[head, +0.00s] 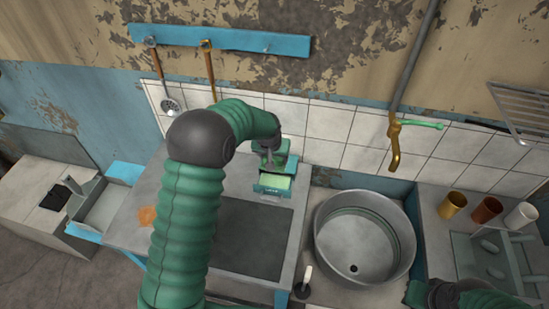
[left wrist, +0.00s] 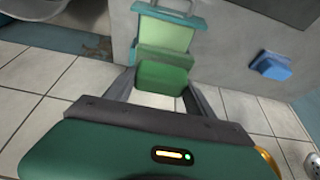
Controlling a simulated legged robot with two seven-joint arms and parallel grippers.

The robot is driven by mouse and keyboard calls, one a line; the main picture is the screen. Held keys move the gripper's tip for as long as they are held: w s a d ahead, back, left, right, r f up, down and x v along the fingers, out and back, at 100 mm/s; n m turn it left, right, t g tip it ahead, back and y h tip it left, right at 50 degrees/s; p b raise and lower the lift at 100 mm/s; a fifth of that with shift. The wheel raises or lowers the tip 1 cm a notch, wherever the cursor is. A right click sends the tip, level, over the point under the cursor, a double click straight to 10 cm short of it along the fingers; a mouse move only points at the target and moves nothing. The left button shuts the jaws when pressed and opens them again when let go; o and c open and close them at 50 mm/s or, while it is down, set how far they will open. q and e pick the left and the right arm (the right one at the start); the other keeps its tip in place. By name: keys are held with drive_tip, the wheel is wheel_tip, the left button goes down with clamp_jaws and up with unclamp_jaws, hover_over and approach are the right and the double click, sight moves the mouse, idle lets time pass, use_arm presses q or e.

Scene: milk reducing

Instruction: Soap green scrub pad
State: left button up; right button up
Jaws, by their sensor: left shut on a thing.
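My left gripper (head: 268,158) reaches over the counter by the tiled wall. In the left wrist view its two fingers (left wrist: 160,82) are closed on a green scrub pad (left wrist: 163,75). A soap dispenser with a pale green body and teal parts (left wrist: 165,36) is right beside the pad; I cannot tell whether they touch. The dispenser also shows in the head view, below the gripper (head: 275,184). The pad is mostly hidden by the gripper there. Part of my right arm (head: 450,295) shows at the bottom right, but its fingertips cannot be made out.
A round metal sink (head: 330,240) lies right of the counter, under a brass tap (head: 394,150). Cups (head: 487,209) and a dish rack (head: 490,262) stand further right. An orange sponge (head: 147,215) lies on the counter's left. A blue block (left wrist: 273,68) shows in the wrist view.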

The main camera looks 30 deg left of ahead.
use_arm(q)
drive_tip(key=shift+d+f+b, duration=0.2)
drive_tip(key=shift+f+b, duration=0.2)
drive_tip(key=shift+f, duration=0.15)
wheel_tip(320, 180, down, 7)
drive_tip(key=b, duration=0.4)
drive_tip(key=shift+a+r, duration=0.1)
drive_tip(key=shift+r, duration=0.1)
drive_tip(key=shift+f, duration=0.1)
drive_tip(key=shift+f+b, duration=0.35)
drive_tip(key=shift+f, duration=0.1)
idle(0.3)
idle(0.8)
wheel_tip(320, 180, up, 7)
drive_tip(key=p, duration=0.5)
drive_tip(key=shift+p, duration=0.3)
